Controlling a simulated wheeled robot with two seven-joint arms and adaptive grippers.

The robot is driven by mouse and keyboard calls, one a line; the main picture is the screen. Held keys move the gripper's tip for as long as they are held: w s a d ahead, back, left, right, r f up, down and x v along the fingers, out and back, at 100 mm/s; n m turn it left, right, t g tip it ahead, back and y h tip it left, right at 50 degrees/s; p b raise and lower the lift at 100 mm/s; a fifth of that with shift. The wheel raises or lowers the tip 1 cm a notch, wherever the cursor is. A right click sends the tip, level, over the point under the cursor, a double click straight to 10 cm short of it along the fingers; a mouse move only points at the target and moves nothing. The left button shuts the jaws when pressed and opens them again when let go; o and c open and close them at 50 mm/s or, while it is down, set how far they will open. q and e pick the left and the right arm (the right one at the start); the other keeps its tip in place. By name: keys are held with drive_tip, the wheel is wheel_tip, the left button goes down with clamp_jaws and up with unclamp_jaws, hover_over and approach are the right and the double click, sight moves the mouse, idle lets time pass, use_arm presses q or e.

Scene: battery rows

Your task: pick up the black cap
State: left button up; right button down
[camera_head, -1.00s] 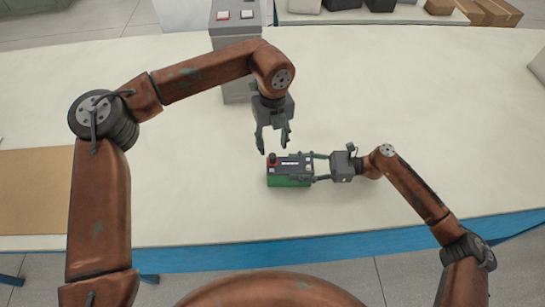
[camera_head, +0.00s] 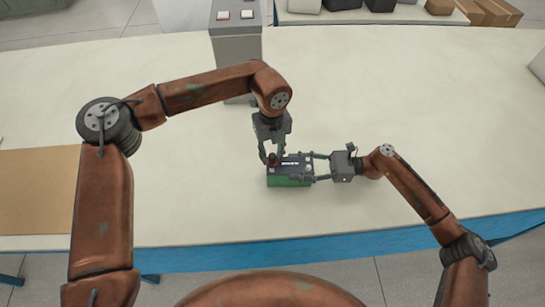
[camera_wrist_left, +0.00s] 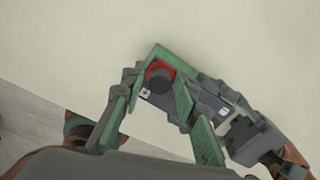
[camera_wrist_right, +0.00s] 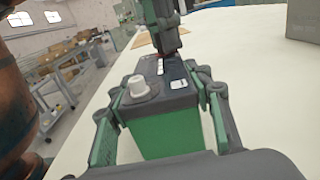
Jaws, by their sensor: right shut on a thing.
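The black cap (camera_wrist_left: 159,77) sits on a red ring at one end of the battery, seen in the left wrist view. In the head view the cap (camera_head: 272,159) is at the battery's left end. The battery (camera_head: 289,181) has a green body and a black top. My left gripper (camera_head: 270,153) points down over the cap end. Its fingers (camera_wrist_left: 160,105) are open and apart, on either side of the cap's near side. My right gripper (camera_head: 315,168) is shut on the battery from the right. In the right wrist view its fingers (camera_wrist_right: 160,130) flank the green body.
A pale grey cap (camera_wrist_right: 140,88) stands on the battery's other end. A grey box with buttons (camera_head: 237,45) stands behind my left arm. A brown board (camera_head: 38,195) lies at the table's left. The white table (camera_head: 430,110) is otherwise largely clear.

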sight(272, 155)
use_arm(q)
drive_tip(key=c, duration=0.4)
drive_tip(key=shift+c, duration=0.2)
wheel_tip(272, 155, up, 10)
idle(0.4)
drive_tip(key=shift+o, duration=0.9)
clamp_jaws()
